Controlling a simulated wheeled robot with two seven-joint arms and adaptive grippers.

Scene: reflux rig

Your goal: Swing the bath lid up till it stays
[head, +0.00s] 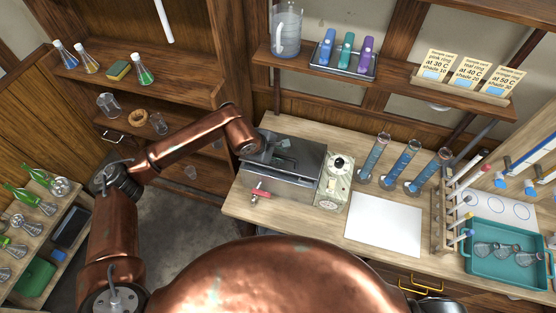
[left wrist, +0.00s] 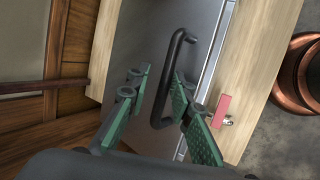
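The bath (head: 283,187) is a grey metal box on the wooden bench, and its lid (head: 309,160) looks shut and flat. A dark bar handle (left wrist: 157,99) stands on the lid in the left wrist view. My left gripper (head: 281,152) is over the lid and hides part of it in the head view. In the left wrist view its green-padded fingers (left wrist: 162,105) are apart, with the handle between them. The handle seems close to the right finger; I cannot tell whether they touch. My right gripper is not in view.
Blue-filled cylinders (head: 405,160) and a white sheet (head: 384,224) are further right.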

